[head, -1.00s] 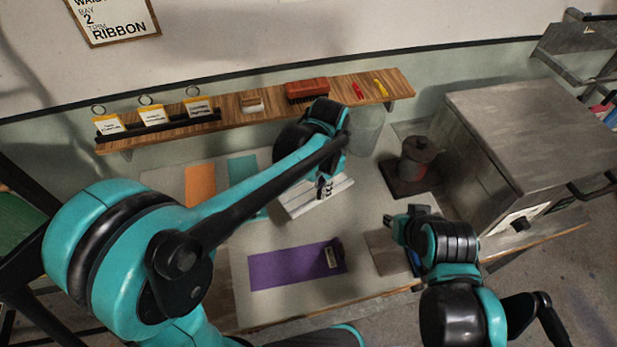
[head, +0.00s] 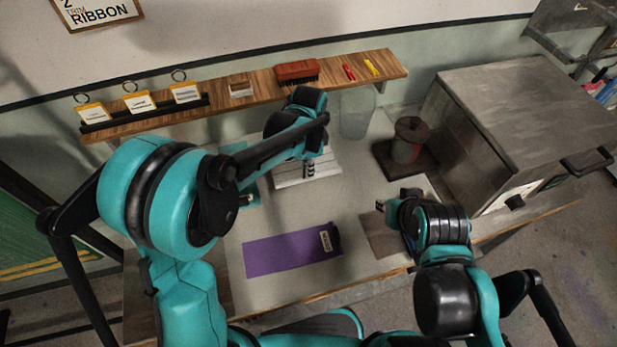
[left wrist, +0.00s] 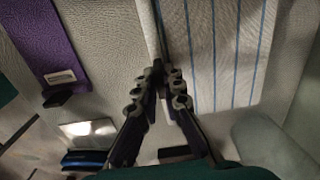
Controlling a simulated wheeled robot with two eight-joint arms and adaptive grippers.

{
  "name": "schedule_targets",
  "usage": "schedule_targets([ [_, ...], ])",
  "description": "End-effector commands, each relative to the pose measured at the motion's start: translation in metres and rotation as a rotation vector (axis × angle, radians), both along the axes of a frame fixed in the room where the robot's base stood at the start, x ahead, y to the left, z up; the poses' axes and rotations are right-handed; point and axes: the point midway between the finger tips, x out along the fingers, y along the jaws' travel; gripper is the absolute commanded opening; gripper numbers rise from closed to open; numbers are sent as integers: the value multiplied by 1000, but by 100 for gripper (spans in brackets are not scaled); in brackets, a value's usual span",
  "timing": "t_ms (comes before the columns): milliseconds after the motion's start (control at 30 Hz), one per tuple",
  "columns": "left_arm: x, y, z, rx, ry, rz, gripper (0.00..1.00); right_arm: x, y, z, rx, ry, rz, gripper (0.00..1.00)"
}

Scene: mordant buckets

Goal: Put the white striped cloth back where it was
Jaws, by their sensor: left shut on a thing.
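The white striped cloth (head: 290,179) lies at the middle of the table, partly hidden by my left arm. In the left wrist view it shows large on the right, pale with thin blue stripes (left wrist: 228,50). My left gripper (head: 312,165) is over the cloth. In the left wrist view its fingers (left wrist: 162,76) are close together at the cloth's left edge, shut on it; the exact grip is hard to see. My right gripper (head: 388,206) is over the right part of the table, and its fingers are too small to judge.
A purple cloth (head: 280,254) with a labelled dark clip lies in front. A brown board (head: 381,238) is under my right gripper. A clear container (head: 357,113), a dark pot (head: 407,142) and a grey metal box (head: 520,120) stand behind and right. A wooden shelf (head: 222,102) runs along the wall.

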Motion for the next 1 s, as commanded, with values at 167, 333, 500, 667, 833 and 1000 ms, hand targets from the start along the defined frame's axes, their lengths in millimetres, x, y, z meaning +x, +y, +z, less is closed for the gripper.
schedule_targets([
  [167, 0, 0, -28, 0, 0, 0, 0, 0, 0, -12, 0, 0, 0, 28],
  [333, 0, 0, -38, 0, 0, 0, 0, 0, 0, -14, 0, 0, 0, 28],
  [500, 0, 0, -37, 0, 0, 0, 0, 0, 0, -13, 0, 0, 0, 28],
  [667, -1, 0, -40, 0, 0, 0, 16, 0, 0, -16, 0, 0, 0, 28],
  [833, -1, 0, -40, 0, 0, 1, 28, 0, 0, -16, 0, 0, 0, 28],
  [1000, -1, 0, -39, 0, 0, 1, 28, 0, 0, -15, 0, 0, 0, 28],
])
